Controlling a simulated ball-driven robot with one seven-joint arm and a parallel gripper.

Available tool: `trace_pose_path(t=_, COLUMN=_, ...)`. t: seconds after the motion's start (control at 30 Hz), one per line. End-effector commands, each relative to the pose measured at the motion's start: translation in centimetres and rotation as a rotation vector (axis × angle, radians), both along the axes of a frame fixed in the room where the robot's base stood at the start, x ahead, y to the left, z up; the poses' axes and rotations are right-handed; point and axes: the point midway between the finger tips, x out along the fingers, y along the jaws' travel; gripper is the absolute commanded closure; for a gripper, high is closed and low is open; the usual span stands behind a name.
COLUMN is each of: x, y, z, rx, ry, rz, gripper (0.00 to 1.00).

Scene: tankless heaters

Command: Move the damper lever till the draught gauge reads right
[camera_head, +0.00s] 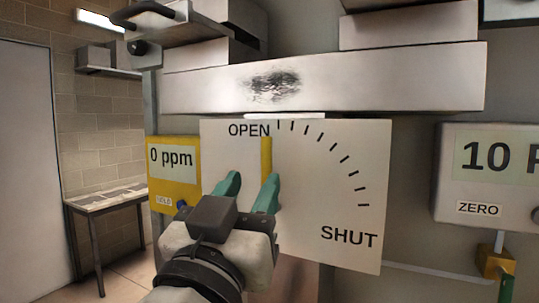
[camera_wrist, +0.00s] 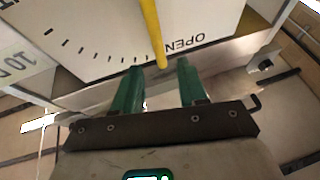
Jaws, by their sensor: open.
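The damper lever (camera_head: 266,155) is a yellow bar standing upright beside the word OPEN on a white plate (camera_head: 345,215) with an arc of tick marks down towards SHUT. In the wrist view the lever (camera_wrist: 152,35) crosses the plate, its end lying between the fingertips in the picture. My gripper (camera_head: 250,184) has green fingers and is open in front of the plate; it also shows in the wrist view (camera_wrist: 158,67). I cannot tell whether a finger touches the lever. The draught gauge (camera_head: 500,162) at right reads 10 followed by a cut-off P; my arm hides the lever's lower part.
A yellow meter (camera_head: 174,165) reading 0 ppm hangs left of the plate. A metal duct (camera_head: 330,82) runs just above it. A pipe with a brass fitting (camera_head: 495,262) is below the gauge. A small table (camera_head: 105,200) stands at the far left wall.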

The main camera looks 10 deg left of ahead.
Motion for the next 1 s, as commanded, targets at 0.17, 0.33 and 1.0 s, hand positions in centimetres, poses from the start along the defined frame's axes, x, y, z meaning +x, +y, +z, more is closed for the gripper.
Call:
trace_pose_path(t=0.17, x=3.2, y=-0.6, z=1.7, rx=-0.001, ry=0.002, rz=-0.004, gripper=0.58)
trace_pose_path(t=0.33, x=5.5, y=-0.9, z=2.5, rx=-0.001, ry=0.003, rz=-0.003, gripper=0.58)
trace_pose_path(t=1.0, x=7.1, y=-1.1, z=2.9, rx=0.0, ry=0.002, rz=-0.001, gripper=0.72)
